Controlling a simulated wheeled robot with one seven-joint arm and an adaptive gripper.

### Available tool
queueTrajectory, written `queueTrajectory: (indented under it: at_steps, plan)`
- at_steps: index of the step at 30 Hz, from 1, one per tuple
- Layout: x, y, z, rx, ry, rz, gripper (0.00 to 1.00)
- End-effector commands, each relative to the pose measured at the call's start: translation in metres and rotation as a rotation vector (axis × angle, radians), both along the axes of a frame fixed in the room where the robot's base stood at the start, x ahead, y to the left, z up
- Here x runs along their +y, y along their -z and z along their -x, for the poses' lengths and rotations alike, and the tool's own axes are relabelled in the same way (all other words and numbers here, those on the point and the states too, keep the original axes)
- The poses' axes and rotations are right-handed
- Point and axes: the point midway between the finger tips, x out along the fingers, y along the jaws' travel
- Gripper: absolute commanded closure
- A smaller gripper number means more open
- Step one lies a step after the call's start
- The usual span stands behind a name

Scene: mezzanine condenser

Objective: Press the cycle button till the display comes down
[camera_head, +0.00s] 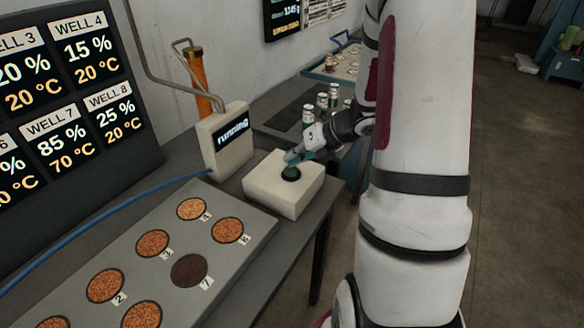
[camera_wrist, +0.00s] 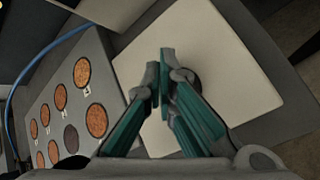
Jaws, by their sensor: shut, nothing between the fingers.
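The cycle button is a dark green round button (camera_head: 290,174) on top of a cream box (camera_head: 283,196) at the right end of the bench. My gripper (camera_head: 290,157) is shut and empty, with its fingertips right over the button. Contact or pressing cannot be told. In the wrist view the teal fingers (camera_wrist: 163,72) are together above the cream box top (camera_wrist: 225,60), and they mostly hide the button. A small display (camera_head: 234,132) on a cream housing behind reads "running". A large dark display board (camera_head: 70,85) at left shows well percentages and temperatures; WELL 7 reads 85 % and 70 °C.
A grey plate (camera_head: 215,262) with numbered round wells stands left of the box; well 7 is dark, the others orange-brown. A blue hose (camera_head: 110,212) crosses the bench. An orange cylinder (camera_head: 200,82) with a bent metal pipe stands behind. Several small canisters (camera_head: 322,102) stand beyond the gripper.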

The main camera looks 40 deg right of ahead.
Motion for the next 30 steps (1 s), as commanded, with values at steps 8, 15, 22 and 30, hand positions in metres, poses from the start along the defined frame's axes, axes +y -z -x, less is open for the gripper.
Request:
queueTrajectory:
  at_steps: [8, 15, 22, 30]
  plan:
    - [0.0, -0.007, 0.0, 0.0, -0.001, 0.001, 1.0]
    - [0.0, -0.009, 0.0, -0.001, -0.001, 0.001, 1.0]
    - [0.0, -0.027, 0.002, -0.001, -0.001, 0.001, 1.0]
    - [0.0, -0.051, 0.002, -0.001, -0.003, 0.003, 1.0]
